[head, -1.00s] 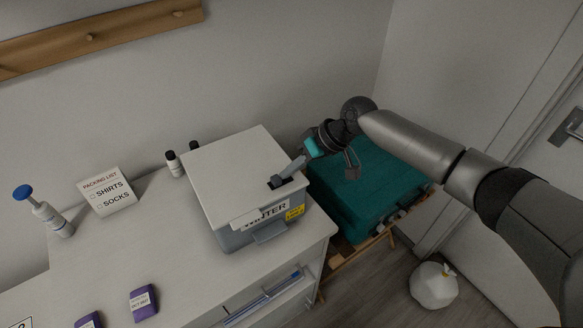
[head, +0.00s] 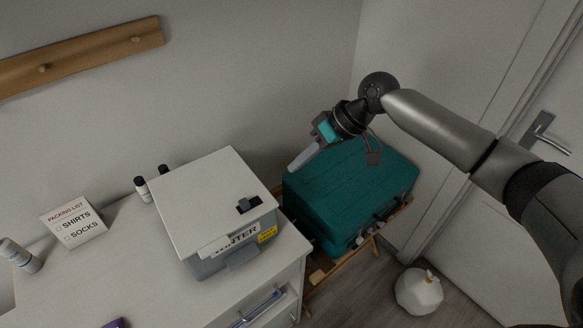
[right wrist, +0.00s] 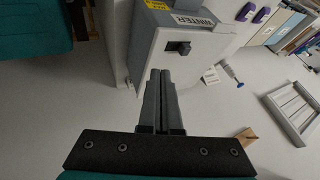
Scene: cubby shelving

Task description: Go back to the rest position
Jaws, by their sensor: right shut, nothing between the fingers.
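My right gripper (head: 303,160) is shut and empty in the head view, held in the air just right of the white-lidded box (head: 209,196) and above the left edge of the teal suitcase (head: 349,195). In the right wrist view its two fingers (right wrist: 161,76) lie together, pointing toward the box lid (right wrist: 196,51). The lid has a dark slot with a small black latch or handle (head: 248,205). The box front carries a WINTER label (head: 232,240). My left gripper is not in view.
The box stands on a white cabinet (head: 97,275) with a packing list card (head: 74,224) and small bottles (head: 143,189). The suitcase rests on a wooden rack (head: 345,262). A white bag (head: 418,291) lies on the floor near the door (head: 520,215). A peg rail (head: 80,57) is on the wall.

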